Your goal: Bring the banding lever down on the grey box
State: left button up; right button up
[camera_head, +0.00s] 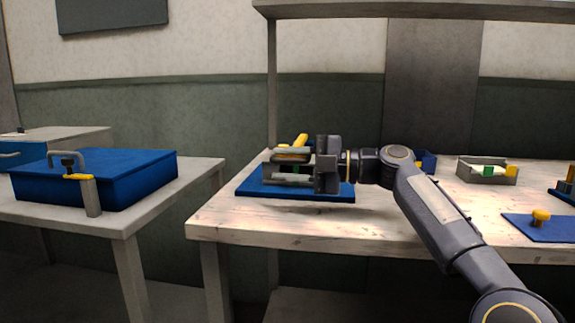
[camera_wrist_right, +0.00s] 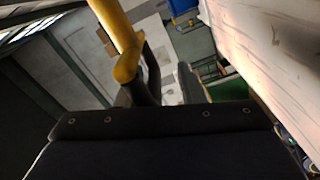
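The grey box (camera_head: 292,180) sits on a blue base plate (camera_head: 258,189) at the left end of the pale bench, largely covered by my right gripper. The yellow banding lever (camera_head: 301,140) shows tilted up just above it. My right gripper (camera_head: 288,165) comes in from the right at the box, just below the lever's yellow end. In the right wrist view the yellow lever (camera_wrist_right: 117,42) runs close against a dark finger; I cannot tell whether they touch, nor how far the fingers are apart. My left gripper is not in view.
A blue case (camera_head: 120,180) with a yellow-tipped clamp stands on the left table, across a gap. On the bench at right are a grey tray (camera_head: 490,177) and a blue plate (camera_head: 545,231) with a yellow knob (camera_head: 541,216). A shelf (camera_head: 410,10) hangs above.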

jog(key=s+d, duration=0.1)
jog(key=d, duration=0.6)
jog(key=shift+s+d, duration=0.3)
